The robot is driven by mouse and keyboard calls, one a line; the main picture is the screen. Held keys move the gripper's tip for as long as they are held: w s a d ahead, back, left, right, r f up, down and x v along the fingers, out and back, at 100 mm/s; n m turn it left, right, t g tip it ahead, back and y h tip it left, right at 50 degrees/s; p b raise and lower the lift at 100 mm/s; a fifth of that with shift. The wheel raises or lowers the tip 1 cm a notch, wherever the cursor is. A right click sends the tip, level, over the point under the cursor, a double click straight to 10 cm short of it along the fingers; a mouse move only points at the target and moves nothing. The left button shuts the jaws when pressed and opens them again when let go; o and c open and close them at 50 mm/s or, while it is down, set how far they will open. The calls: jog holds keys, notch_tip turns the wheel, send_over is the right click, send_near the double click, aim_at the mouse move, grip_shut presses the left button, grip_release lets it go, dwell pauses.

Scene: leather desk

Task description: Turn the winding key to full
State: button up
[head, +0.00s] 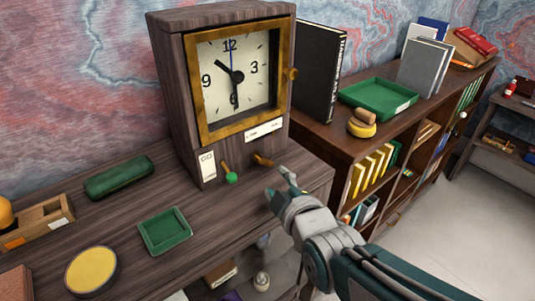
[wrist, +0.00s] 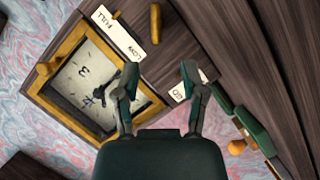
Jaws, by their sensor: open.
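A dark wooden clock (head: 175,90) with a brass-framed dial stands on the desk. The brass winding key (head: 262,160) sticks out of its lower front, below a white label (head: 265,129). In the wrist view the key (wrist: 155,22) is beside the label (wrist: 122,33), which reads FULL and LOW. My gripper (head: 285,184) is in front of and below the key in the head view, apart from it. In the wrist view my gripper (wrist: 160,68) has its fingers spread with nothing between them, and the key is beyond the fingertips.
A green-knobbed lever (head: 231,178) stands left of the key, near a second label (head: 208,165). A green tray (head: 165,232), a yellow-topped round tin (head: 91,270) and a green case (head: 119,178) lie on the desk. A bookshelf (head: 340,140) stands to the right.

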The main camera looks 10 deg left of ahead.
aim_at(268, 163)
jog(key=shift+w+d+f+m, duration=0.1)
jog(key=shift+w+d+m, duration=0.2)
jog(key=shift+w+d, duration=0.2)
jog(key=x, duration=0.5)
jog(key=a+x, duration=0.1)
jog(key=x, duration=0.2)
jog(key=shift+s, duration=0.15)
jog(key=shift+w+f, duration=0.15)
jog(key=shift+w, duration=0.65)
jog(key=shift+a+f, duration=0.1)
jog(key=shift+a, duration=0.3)
grip_shut()
